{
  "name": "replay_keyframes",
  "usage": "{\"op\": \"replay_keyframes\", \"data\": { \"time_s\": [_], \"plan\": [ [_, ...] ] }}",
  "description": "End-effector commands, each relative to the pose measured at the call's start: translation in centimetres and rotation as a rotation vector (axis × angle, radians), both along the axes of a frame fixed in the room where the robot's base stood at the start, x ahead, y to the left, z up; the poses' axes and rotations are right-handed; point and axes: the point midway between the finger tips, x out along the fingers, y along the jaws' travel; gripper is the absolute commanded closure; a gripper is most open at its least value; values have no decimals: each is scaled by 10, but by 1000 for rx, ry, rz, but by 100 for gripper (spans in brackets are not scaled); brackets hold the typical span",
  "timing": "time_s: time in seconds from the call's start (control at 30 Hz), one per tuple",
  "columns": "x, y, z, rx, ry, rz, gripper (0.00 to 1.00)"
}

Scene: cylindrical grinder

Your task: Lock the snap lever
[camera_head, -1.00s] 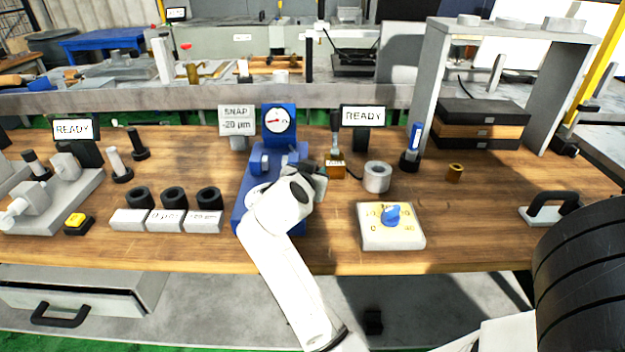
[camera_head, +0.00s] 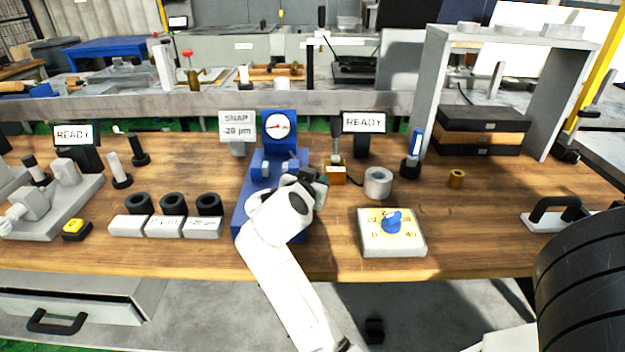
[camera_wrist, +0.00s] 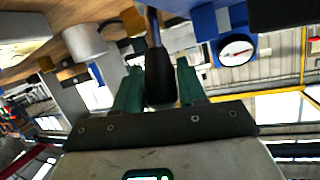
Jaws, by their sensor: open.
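The snap lever (camera_head: 336,128) is an upright rod with a dark grip on a small brass-coloured block, right of the blue gauge stand (camera_head: 290,160). My gripper (camera_head: 318,183) is just in front and to the left of it. In the wrist view, which is upside down, my gripper's green fingers (camera_wrist: 158,85) are open, and the dark lever grip (camera_wrist: 161,85) appears between them. I cannot tell whether the fingers touch it. The gauge dial also shows in the wrist view (camera_wrist: 236,50). My wrist hides part of the gauge stand.
A grey ring (camera_head: 378,183), a blue-knobbed dial box (camera_head: 391,237) and a blue-handled tool (camera_head: 413,150) are to the right.

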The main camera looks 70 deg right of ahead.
Motion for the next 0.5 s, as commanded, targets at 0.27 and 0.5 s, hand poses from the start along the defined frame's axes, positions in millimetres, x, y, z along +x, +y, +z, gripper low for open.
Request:
{"op": "replay_keyframes", "data": {
  "time_s": [0.27,0.5],
  "plan": [
    [-5,42,13,-2,-1,5,60],
    [-11,82,27,-1,0,5,60]
  ]
}}
